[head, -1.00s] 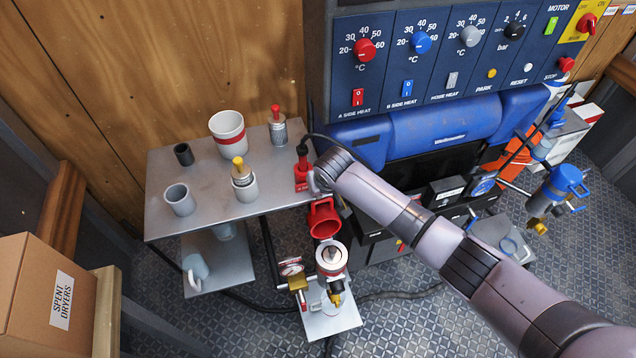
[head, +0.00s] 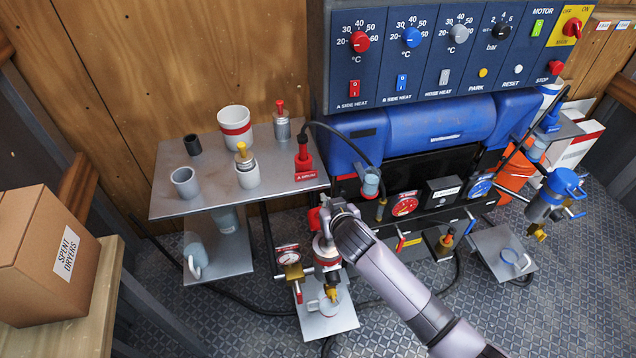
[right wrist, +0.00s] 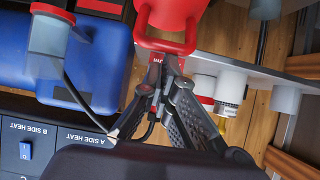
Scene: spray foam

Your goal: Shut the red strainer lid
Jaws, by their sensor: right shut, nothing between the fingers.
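The red strainer lid (head: 313,219) shows as a small red patch above the strainer body (head: 324,252), at the front right of the metal table. My right gripper (head: 331,212) covers the rest of it. In the right wrist view the red lid (right wrist: 172,12) and its looped handle fill the top middle. My right gripper (right wrist: 168,66) is shut and empty, its fingertips close to the handle; I cannot tell if they touch. The lid's exact angle is hidden. My left gripper is not in view.
A red-handled fitting (head: 304,155) stands on the metal table (head: 210,155) behind the strainer. A pressure gauge (head: 289,257) sits left of the strainer. A blue-lidded strainer (head: 556,190) is at the far right. Black hoses run nearby.

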